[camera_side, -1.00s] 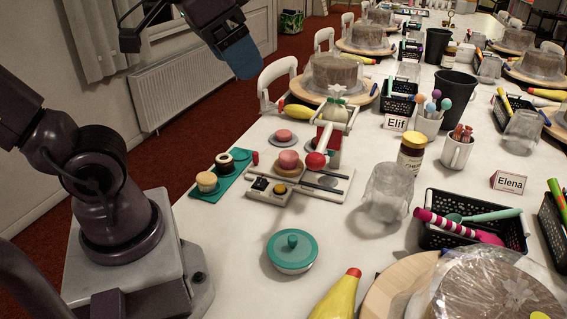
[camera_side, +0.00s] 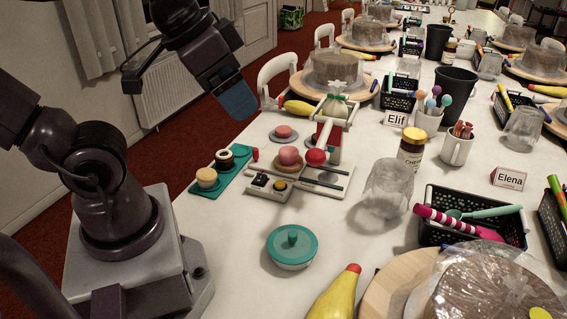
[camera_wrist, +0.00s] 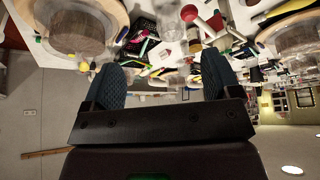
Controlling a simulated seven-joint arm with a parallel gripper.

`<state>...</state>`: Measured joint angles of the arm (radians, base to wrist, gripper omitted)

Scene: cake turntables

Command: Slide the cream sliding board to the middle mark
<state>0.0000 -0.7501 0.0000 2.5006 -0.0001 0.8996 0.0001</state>
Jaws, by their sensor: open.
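A cream board (camera_side: 325,181) with dark rails lies on the white table in the middle of the side view. A red knob (camera_side: 316,157) and a cream upright frame (camera_side: 345,121) with a red block stand at it. I cannot tell the sliding part from the base, and no middle mark is clear. My gripper (camera_side: 238,103) is in the air to the upper left of the board, apart from it. In the wrist view my gripper (camera_wrist: 160,80) has its two blue fingers apart with nothing held.
A cream button box (camera_side: 269,186) and a teal tray (camera_side: 222,174) with small cakes sit left of the board. Table between dish and board is free.

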